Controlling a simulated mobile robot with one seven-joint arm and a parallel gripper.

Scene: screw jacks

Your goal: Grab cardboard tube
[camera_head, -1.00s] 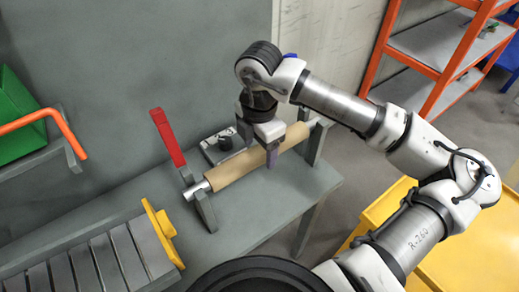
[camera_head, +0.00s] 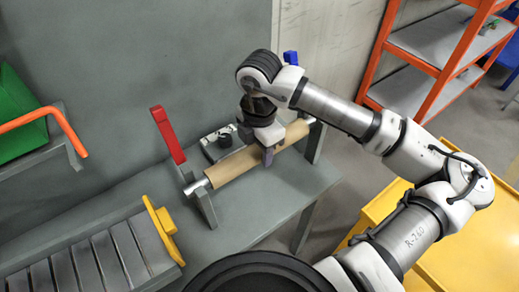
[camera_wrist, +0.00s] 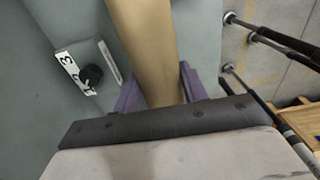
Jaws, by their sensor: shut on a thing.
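The cardboard tube (camera_head: 236,164) is a tan cylinder on a metal rod, held level between two grey uprights above the grey bench. My gripper (camera_head: 268,156) is over the right half of the tube with its fingers pointing down. In the wrist view, the purple fingers (camera_wrist: 160,92) lie on either side of the tube (camera_wrist: 147,45), shut on it. The far finger is mostly hidden behind the tube in the head view.
A red lever (camera_head: 168,135) stands at the left upright (camera_head: 203,204). A small box with a black knob (camera_head: 224,140) sits behind the tube. A slatted roller tray (camera_head: 100,258) with a yellow end is at lower left. An orange shelf (camera_head: 440,62) stands at upper right.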

